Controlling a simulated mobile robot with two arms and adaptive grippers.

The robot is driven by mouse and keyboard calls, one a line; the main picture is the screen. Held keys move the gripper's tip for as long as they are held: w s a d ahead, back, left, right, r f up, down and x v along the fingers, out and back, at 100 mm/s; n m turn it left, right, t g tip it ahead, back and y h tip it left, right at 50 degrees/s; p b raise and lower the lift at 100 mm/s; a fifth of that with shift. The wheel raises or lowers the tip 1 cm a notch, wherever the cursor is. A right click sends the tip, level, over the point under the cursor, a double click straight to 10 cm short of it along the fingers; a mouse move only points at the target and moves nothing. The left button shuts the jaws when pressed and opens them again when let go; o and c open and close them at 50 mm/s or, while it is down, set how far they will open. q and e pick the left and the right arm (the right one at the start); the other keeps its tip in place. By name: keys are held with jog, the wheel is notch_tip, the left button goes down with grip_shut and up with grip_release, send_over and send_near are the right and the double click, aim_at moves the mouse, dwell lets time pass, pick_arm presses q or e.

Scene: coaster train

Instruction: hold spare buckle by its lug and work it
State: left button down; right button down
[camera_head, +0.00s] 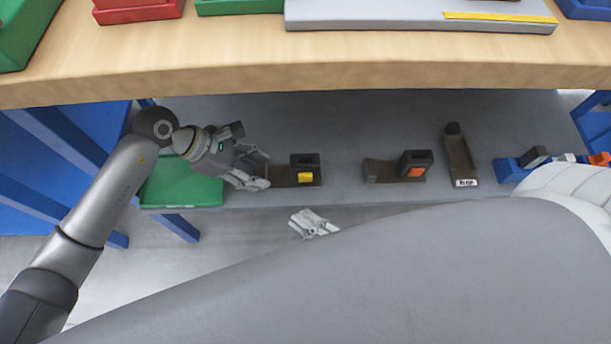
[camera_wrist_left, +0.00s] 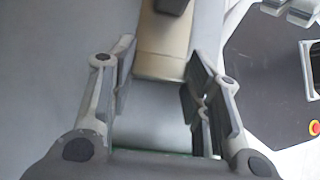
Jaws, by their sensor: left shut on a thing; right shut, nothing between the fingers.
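A dark buckle with a yellow button (camera_head: 305,177) stands on the grey lower shelf, on the right end of a flat brown lug (camera_head: 283,176). My left gripper (camera_head: 266,170) reaches in from the left and is shut on the lug's left end. In the left wrist view the tan lug (camera_wrist_left: 163,45) runs between the fingertips, and only a dark bit of the buckle (camera_wrist_left: 173,5) shows at the top edge. My right gripper (camera_head: 314,223) is shut and empty in front of the shelf edge, partly hidden by my large grey arm link.
A buckle with an orange button (camera_head: 416,170) and a labelled brown piece (camera_head: 460,158) stand to the right on the shelf. Blue parts (camera_head: 510,170) lie at far right. A green tray (camera_head: 180,188) is beneath my left wrist. The wooden table top (camera_head: 300,75) overhangs the shelf.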

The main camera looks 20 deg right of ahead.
pick_arm(q)
jog(key=c, duration=0.7)
grip_release()
